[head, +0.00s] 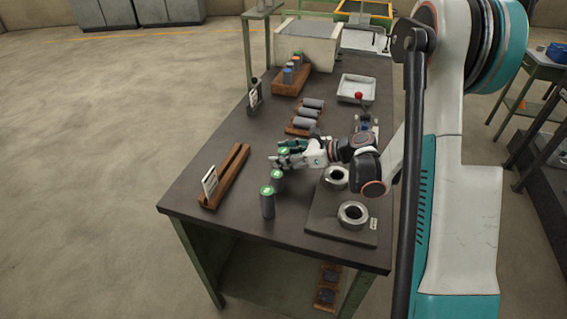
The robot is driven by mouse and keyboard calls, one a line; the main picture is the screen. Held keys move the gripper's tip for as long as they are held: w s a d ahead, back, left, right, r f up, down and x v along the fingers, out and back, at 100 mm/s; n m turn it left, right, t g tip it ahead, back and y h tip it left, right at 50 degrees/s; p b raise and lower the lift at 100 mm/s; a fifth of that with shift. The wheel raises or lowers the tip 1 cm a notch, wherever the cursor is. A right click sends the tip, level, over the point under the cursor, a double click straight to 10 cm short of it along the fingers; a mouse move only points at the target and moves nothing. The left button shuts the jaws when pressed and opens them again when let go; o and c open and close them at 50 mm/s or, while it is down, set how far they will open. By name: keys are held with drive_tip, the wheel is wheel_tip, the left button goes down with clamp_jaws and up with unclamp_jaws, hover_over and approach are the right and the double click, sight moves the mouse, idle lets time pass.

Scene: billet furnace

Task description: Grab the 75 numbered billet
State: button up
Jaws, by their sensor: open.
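Grey billets with green tops stand upright near the front of the dark table (235,160). The front billet (268,203) is in full view, and a second billet (277,182) stands just behind it. A further green top (284,150) shows right at my gripper, its body hidden. The numbers on the tops are too small to read, so I cannot tell which billet is 75. My gripper (279,157) is open, pointing left, just behind the second billet. I cannot tell whether it touches the third one.
A wooden rack with a label card (209,183) lies left. A plate with two metal rings (353,214) lies right. Grey cylinders in a wooden holder (308,113), a block with blue and orange pieces (291,76), a white tray (356,88) and a pale box (308,45) are farther back.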

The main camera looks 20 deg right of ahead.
clamp_jaws()
drive_tip(key=shift+r, duration=0.15)
